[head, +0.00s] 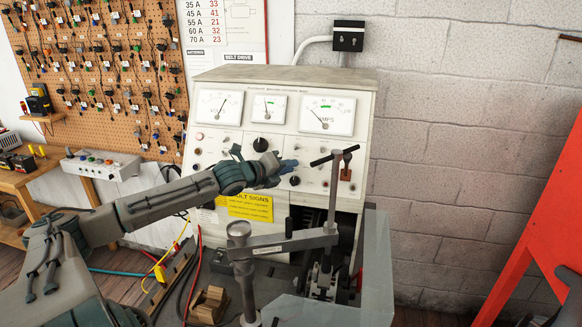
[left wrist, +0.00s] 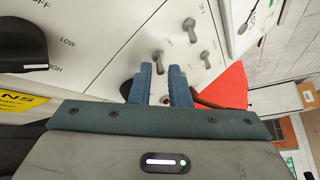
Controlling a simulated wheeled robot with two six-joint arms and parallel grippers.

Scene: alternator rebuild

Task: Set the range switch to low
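The range switch is a black knob (left wrist: 22,52) at the left edge of the left wrist view, partly cut off. The labels OFF, LOW and HIGH stand around it on the white panel; I cannot tell for sure which one it points to. My left gripper (head: 291,164) is in front of the test bench panel (head: 212,140) in the head view. Its two blue-grey fingers also show in the left wrist view (left wrist: 160,82), with a narrow gap and nothing between them. They are to the right of the range switch, apart from it. My right gripper is not in view.
Toggle switches (left wrist: 190,32) stick out of the panel beyond my fingers. Three gauges (head: 327,115) are above my left gripper. A T-handled metal post (head: 333,190) stands just right of it. A yellow sign (head: 250,207) is below my forearm. A red frame (head: 540,215) stands at far right.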

